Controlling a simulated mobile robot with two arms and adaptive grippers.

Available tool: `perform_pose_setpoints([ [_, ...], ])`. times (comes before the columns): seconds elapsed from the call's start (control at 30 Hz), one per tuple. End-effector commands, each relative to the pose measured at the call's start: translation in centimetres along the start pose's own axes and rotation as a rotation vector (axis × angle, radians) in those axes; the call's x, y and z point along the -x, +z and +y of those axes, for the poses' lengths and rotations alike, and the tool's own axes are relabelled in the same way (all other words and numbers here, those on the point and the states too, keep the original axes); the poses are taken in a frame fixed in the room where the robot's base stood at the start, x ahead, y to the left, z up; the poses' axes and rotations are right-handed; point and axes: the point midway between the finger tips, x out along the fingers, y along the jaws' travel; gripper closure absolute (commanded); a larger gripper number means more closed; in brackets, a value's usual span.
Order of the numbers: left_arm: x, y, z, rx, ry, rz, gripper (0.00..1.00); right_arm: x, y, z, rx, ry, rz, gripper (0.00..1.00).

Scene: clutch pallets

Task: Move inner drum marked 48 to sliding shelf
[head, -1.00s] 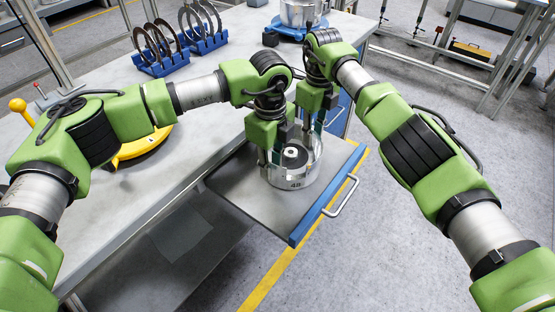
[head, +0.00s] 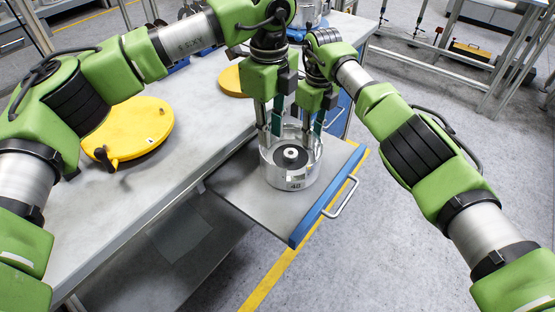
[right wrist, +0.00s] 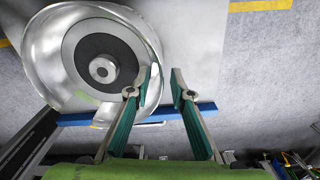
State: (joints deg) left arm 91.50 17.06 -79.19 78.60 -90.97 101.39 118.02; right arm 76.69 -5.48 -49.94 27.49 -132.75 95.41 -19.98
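The inner drum marked 48 (head: 291,183) is a silvery open cylinder with a dark disc and a pale hub inside. It stands upright on the sliding shelf (head: 233,185), which is pulled out from the bench. My left gripper (head: 268,122) is above the drum's far left rim, with its fingers apart and nothing seen between them. My right gripper (head: 309,130) is at the drum's far right rim. In the right wrist view its fingers (right wrist: 160,82) are apart, with the drum's rim (right wrist: 153,48) close to or between them; I cannot tell whether they touch it.
The shelf has a blue front edge with a metal handle (head: 341,197). A yellow round lid-like object (head: 140,122) lies on the bench, and another yellow disc (head: 231,82) is farther back. The shelf's front left part is clear.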

Motion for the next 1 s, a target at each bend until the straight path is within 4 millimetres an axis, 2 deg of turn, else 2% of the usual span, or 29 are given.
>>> perform_pose_setpoints([
  [0.17, 0.1, 0.0, 0.0, 0.0, 0.0, 0.0, 0.79, 2.5, 0.1, -0.1, 0.0, -0.004, -0.004, 0.79],
  [0.4, 0.1, 0.0, 0.0, 0.0, 0.0, 0.0, 0.79, 7.7, 0.1, -0.1, 0.0, -0.004, -0.003, 0.79],
  [0.6, 0.1, 0.0, 0.0, 0.0, 0.0, 0.0, 0.79, 10.7, 0.0, -0.1, -0.001, -0.003, 0.0, 0.79],
  [0.77, 0.1, 0.0, 0.0, 0.0, 0.0, 0.0, 0.79, 11.7, 0.0, -0.1, -0.001, 0.0, 0.0, 0.79],
  [1.0, 0.1, 0.0, 0.0, 0.0, 0.0, 0.0, 0.79, 11.8, 0.0, 0.0, 0.0, 0.0, 0.0, 0.79],
])
